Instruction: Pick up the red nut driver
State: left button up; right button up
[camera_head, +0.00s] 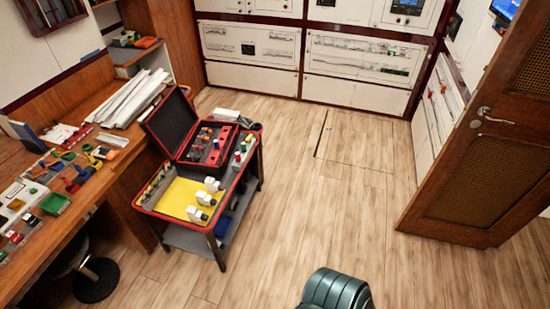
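A tool cart (222,262) stands left of the middle, beside the desk. An open black tool case (168,122) with red edging sits on its far end, with several small tools inside. Small upright tools with coloured handles stand along the cart's right side, and one has a red top (238,157). They are too small for me to tell which one is the red nut driver. Neither of my grippers is in view.
A wooden desk (112,172) on the left holds papers (128,98) and coloured bins. A wooden door (475,185) stands open at right. Panel cabinets line the back wall. The floor right of the cart is clear.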

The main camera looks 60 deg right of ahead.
aim_at(238, 158)
jog(key=z, duration=1.55)
jog(key=i, duration=0.1)
jog(key=l+u, duration=0.05)
